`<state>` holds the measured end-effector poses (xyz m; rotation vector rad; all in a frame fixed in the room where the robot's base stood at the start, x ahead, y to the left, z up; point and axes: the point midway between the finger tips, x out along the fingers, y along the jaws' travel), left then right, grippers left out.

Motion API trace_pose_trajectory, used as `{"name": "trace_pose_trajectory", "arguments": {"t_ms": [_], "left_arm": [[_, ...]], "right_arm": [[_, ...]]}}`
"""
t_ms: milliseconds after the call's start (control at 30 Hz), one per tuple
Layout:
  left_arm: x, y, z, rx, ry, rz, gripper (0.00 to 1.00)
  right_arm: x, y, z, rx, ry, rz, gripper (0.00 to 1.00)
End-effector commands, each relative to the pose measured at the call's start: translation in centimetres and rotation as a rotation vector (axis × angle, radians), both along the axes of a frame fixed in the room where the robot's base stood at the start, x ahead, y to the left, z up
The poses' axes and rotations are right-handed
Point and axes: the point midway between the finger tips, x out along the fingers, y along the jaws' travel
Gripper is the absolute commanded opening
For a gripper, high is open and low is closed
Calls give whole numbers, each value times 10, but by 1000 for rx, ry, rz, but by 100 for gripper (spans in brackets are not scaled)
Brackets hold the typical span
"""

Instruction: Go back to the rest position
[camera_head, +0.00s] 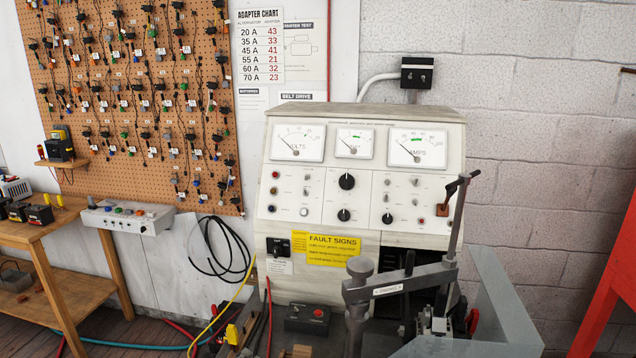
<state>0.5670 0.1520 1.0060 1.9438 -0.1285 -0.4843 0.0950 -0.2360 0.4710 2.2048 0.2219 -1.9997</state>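Neither of my grippers shows in the head view, so I cannot see whether they are open, shut or holding anything. In front of me stands a cream test bench (300,190) with a sloped panel. The panel carries three dials, among them a volts dial (298,143) and an amps dial (417,148), with black knobs and small buttons below. A grey clamp arm (400,284) with a small label reaches across the bench's lower front. An upright lever (455,225) with a dark handle rises at its right. The clamp hides part of the bench's opening.
A wooden table (45,237) with small boxes stands at left. A pegboard (100,60) of hanging adapters covers the wall above it. Coloured cables (140,346) run along the floor. A red frame (612,275) is at the right edge. A grey guard plate (505,300) stands beside the clamp.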

Motion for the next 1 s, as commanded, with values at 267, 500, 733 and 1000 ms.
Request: {"name": "trace_pose_trajectory", "arguments": {"t_ms": [267,500,733,1000], "left_arm": [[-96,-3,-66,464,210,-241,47],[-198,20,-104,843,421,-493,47],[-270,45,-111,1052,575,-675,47],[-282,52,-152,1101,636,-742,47]], "right_arm": [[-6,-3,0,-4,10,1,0],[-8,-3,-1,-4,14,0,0],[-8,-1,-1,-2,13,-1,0],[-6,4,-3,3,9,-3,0]]}}
